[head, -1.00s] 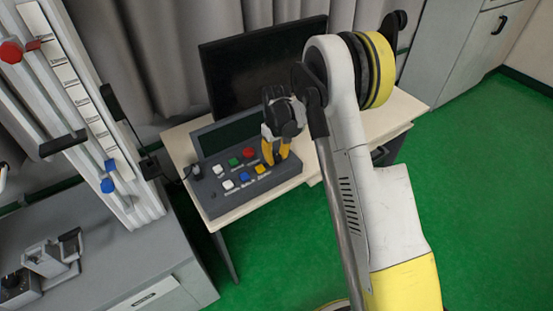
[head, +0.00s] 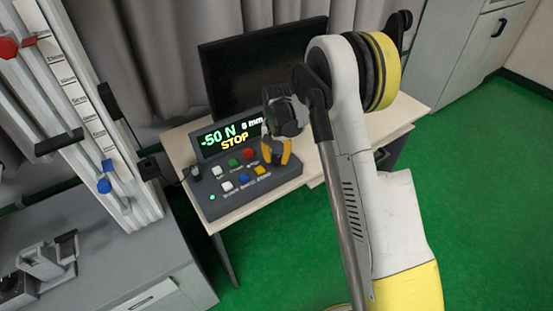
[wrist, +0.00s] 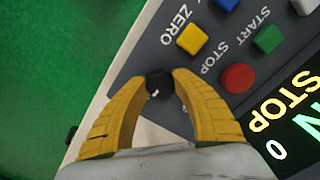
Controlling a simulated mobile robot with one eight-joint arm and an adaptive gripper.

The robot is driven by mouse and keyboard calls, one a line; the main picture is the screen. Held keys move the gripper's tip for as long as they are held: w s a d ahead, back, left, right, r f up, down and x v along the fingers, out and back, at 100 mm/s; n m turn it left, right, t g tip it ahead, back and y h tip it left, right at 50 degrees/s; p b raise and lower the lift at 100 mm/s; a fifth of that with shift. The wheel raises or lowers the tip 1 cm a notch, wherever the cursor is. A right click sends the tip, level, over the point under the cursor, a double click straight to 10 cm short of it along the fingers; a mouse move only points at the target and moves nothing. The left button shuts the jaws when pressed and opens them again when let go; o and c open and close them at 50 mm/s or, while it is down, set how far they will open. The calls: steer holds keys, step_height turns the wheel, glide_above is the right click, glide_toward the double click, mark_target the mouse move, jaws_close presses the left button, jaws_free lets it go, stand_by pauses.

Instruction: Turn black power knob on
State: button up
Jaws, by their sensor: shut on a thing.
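The black power knob (wrist: 157,82) sits near the edge of the grey control box (wrist: 150,52), between the yellow fingertips of my gripper (wrist: 160,88) in the wrist view. The fingers are shut on it from both sides. In the head view my gripper (head: 276,161) is at the right end of the box (head: 214,208), and the knob is hidden there. The box's display (head: 231,136) is lit and reads "-50 N", "0 mm" and "STOP". A small green light (head: 212,197) glows at the box's left front.
Coloured push buttons, including a red one (wrist: 238,78) and a yellow one (wrist: 192,39), stand close to my fingers. A black monitor (head: 255,62) stands behind the box on the pale table (head: 405,108). The drop tower (head: 92,110) is at the left.

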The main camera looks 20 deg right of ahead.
mark_target(277, 158)
steer(key=shift+m, duration=0.3)
steer(key=o, duration=1.2)
steer(key=shift+o, duration=0.2)
step_height(277, 158, up, 12)
